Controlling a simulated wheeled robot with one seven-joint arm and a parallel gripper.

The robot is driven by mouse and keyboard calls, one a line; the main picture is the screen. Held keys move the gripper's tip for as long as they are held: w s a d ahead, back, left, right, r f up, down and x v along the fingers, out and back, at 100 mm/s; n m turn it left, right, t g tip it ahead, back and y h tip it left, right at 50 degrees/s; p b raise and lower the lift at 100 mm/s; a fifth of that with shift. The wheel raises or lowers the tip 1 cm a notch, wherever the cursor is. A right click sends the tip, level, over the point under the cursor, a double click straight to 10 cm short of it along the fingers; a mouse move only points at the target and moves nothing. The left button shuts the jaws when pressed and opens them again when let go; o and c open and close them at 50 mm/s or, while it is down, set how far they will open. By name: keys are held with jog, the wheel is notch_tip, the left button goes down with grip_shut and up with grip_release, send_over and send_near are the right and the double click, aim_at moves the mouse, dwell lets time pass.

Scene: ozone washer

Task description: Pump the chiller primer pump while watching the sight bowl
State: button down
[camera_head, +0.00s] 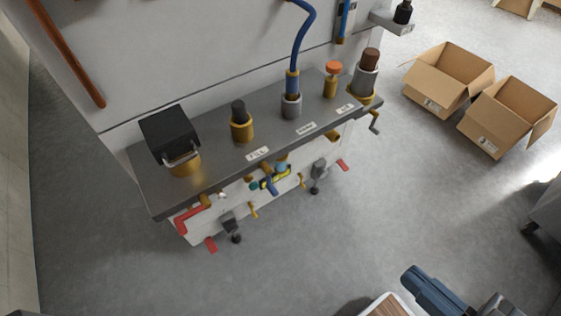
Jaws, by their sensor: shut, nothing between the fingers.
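A dark-topped bench unit (215,165) stands against the wall with several fittings on top. I cannot tell which one is the chiller primer pump. Candidates are a black knob in a brass collar (241,122), an orange-capped brass fitting (332,80) and a brown-capped grey cylinder (367,72). I cannot pick out the sight bowl; a small yellow-framed part (276,178) sits on the front panel, too small to read. Blue and grey parts at the lower right look like mine, but no fingertips show.
A black box on a brass base (170,135) and a blue hose in a grey socket (292,100) share the top. Red and brass handles jut from the front. Two open cardboard boxes (440,82) (508,115) lie at right. The floor (360,220) before the bench is clear.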

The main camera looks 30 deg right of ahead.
aim_at(254, 186)
dwell(0.4)
jog(key=w+d+f+m+g+b, duration=0.2)
jog(key=w+f+m+b, duration=0.4)
jog(key=f, duration=0.9)
jog(key=w+d+f+m+g+b, duration=0.1)
jog(key=w+d+f+m+b, duration=0.1)
jog(key=w+f+m, duration=1)
jog(key=w+a+f+m+g+y+b, duration=0.1)
jog(key=w+f+m+b, duration=0.1)
jog(key=w+f+m, duration=0.3)
jog(key=w+a+f+m+g+y+b, duration=0.1)
jog(key=w+f+m, duration=0.4)
jog(key=w+f, duration=0.5)
jog(key=shift+w+a+f+m+g+y+b, duration=0.3)
jog(key=shift+w+a+f+g+y+b, duration=0.15)
jog(key=shift+w+a+b, duration=0.55)
jog(key=shift+d+b, duration=0.25)
jog(key=shift+b, duration=0.05)
jog(key=w+b, duration=0.4)
jog(key=w, duration=0.4)
jog(key=shift+w, duration=0.2)
